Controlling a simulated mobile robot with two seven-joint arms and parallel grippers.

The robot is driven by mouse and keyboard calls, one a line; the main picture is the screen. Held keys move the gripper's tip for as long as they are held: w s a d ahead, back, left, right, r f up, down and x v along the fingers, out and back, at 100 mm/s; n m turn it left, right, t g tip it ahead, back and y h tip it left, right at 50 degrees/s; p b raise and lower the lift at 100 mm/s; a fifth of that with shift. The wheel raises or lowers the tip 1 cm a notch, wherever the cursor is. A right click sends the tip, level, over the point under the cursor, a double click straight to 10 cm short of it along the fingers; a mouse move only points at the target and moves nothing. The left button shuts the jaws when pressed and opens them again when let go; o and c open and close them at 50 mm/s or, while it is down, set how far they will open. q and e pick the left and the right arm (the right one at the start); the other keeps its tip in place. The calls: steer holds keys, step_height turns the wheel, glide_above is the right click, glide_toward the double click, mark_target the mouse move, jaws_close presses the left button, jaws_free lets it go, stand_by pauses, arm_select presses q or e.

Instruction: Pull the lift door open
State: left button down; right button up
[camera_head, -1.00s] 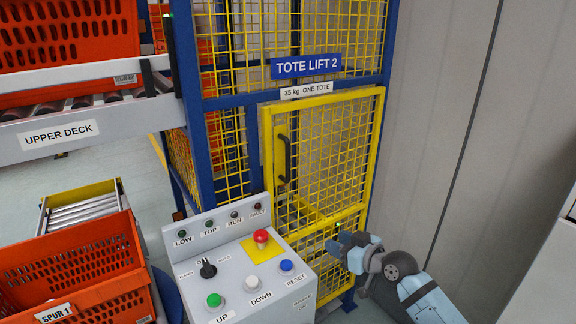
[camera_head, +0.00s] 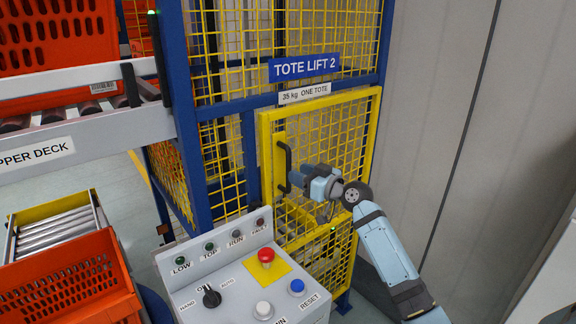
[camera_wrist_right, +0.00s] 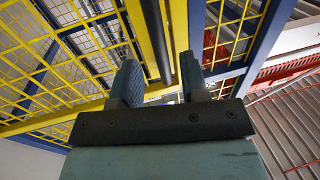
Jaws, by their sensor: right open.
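The lift door (camera_head: 330,130) is a yellow mesh frame in the blue lift cage, and it looks closed. Its black upright bar handle (camera_head: 285,165) is on the door's left side. My right gripper (camera_head: 293,180) is at the lower part of the handle in the head view. In the right wrist view its two fingers (camera_wrist_right: 160,82) are apart, with the black handle bar (camera_wrist_right: 156,40) running between them, just beyond or at the fingertips; I cannot tell if they touch. My left gripper is not in view.
A grey control box (camera_head: 245,285) with buttons stands in front of the cage, left of my right arm. An orange tote (camera_head: 70,280) is at the lower left. The upper deck conveyor (camera_head: 90,135) meets the cage. A grey wall (camera_head: 450,120) is on the right.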

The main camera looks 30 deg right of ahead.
mark_target(289, 188)
steer(key=shift+p+x, duration=0.35)
steer(key=shift+x, duration=1.95)
jaws_close()
